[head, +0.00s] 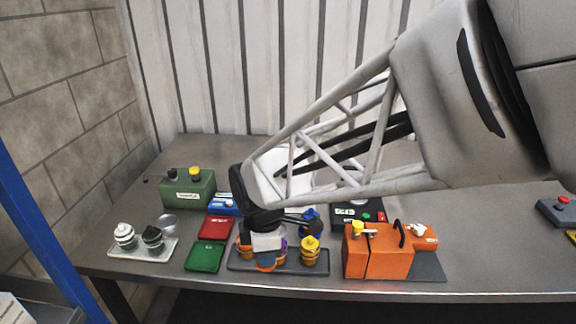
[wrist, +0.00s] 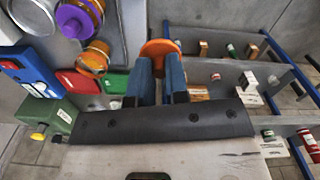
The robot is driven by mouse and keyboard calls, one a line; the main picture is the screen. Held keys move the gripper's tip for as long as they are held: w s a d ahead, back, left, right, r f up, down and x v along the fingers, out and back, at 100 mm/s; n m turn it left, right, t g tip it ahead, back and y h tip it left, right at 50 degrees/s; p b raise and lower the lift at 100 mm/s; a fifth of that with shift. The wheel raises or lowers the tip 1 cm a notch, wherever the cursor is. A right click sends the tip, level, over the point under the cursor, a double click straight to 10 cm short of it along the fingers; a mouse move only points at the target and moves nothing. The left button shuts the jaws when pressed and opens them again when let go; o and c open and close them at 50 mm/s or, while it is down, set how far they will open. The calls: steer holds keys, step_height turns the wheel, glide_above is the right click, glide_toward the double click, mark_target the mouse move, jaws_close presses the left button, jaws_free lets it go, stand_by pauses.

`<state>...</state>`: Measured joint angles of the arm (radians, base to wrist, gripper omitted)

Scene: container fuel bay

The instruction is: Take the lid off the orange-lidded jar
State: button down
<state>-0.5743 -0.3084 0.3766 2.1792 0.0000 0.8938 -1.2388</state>
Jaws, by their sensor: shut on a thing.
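My gripper (wrist: 157,72) is shut on an orange lid (wrist: 160,47), seen as a round disc between the blue fingertips in the wrist view. In the head view my gripper (head: 266,264) is low over the front of the dark tray (head: 318,270). An amber jar (wrist: 92,60) stands to the left of the fingers in the wrist view, apart from the held lid; its top looks pale, with no orange lid visible on it. A purple-lidded jar (wrist: 78,18) stands beside it. In the head view my gripper hides part of the jar group.
A yellow-lidded jar (head: 311,250) stands on the tray's right side. An orange box (head: 378,254) is further right. Red (head: 214,228) and green (head: 205,257) flat pieces lie left of the tray. The table's front edge is close.

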steer(key=shift+s+d+r, duration=0.1)
steer(key=shift+s+d, duration=0.2)
steer(key=shift+s, duration=0.2)
steer(key=shift+s+d, duration=0.3)
steer(key=shift+s, duration=0.2)
steer(key=shift+w, duration=0.15)
steer(key=shift+w+a, duration=0.15)
steer(key=shift+w, duration=0.35)
steer(key=w+a, duration=0.2)
steer(key=w, duration=2)
steer(key=shift+w+f, duration=0.25)
steer(key=shift+f, duration=0.2)
steer(key=shift+f, duration=3.15)
